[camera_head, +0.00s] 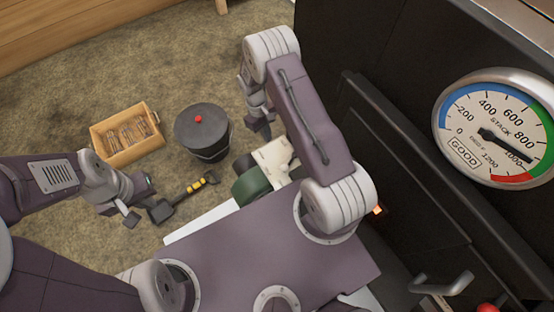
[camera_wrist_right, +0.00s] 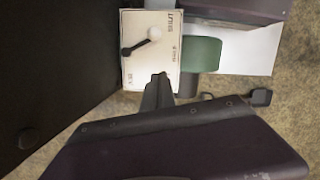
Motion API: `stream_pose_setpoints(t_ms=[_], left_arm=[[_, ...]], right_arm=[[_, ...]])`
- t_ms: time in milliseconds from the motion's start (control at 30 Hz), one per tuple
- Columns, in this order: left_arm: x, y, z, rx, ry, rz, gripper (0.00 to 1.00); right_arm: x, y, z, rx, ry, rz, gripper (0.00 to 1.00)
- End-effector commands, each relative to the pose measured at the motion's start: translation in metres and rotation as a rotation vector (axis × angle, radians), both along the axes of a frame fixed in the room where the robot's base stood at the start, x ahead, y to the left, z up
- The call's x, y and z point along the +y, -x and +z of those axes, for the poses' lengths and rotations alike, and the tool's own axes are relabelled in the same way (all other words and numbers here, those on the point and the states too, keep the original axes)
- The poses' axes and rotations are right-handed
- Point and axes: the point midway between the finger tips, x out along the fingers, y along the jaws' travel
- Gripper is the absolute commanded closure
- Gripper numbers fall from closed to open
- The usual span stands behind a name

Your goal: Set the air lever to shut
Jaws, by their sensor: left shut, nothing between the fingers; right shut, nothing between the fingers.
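The air lever (camera_wrist_right: 137,47) is a short black lever on a pale hub, set on a cream plate (camera_wrist_right: 133,75) in the right wrist view. It points down-left in that view; the plate's labels are too small to read surely. The plate also shows in the head view (camera_head: 270,158), beside a green cylinder, with its lever not clear there. My right gripper (camera_wrist_right: 161,78) is shut and empty, its tips over the lower right part of the plate, apart from the lever in the picture. My left gripper (camera_head: 134,220) is shut and empty above the floor at left.
A green cylinder (camera_wrist_right: 203,54) adjoins the plate. A dark bucket (camera_head: 203,140) with a red-knobbed lid, a wooden box of sticks (camera_head: 128,137) and a black shovel (camera_head: 180,200) stand or lie on the floor. The black evaporator with a stack gauge (camera_head: 495,130) fills the right.

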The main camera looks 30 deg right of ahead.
Motion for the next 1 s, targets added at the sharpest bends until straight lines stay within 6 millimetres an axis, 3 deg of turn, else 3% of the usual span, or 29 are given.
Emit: stream_pose_setpoints(t_ms=[167,567,800,1000], left_arm=[[0.0,0.0,-0.006,0.0,0.0,0.0,1.0],[0.0,0.0,-0.033,0.0,0.0,0.0,1.0],[0.0,0.0,-0.035,0.0,0.0,0.0,1.0],[0.0,0.0,-0.035,0.0,0.0,0.0,1.0]], right_arm=[[-0.001,0.004,-0.017,0.004,0.0,0.0,1.0],[-0.007,0.022,-0.102,0.002,0.0,0.001,1.0],[-0.018,0.051,-0.107,0.001,0.0,0.0,1.0],[-0.019,0.057,-0.109,0.0,0.0,-0.001,1.0]])
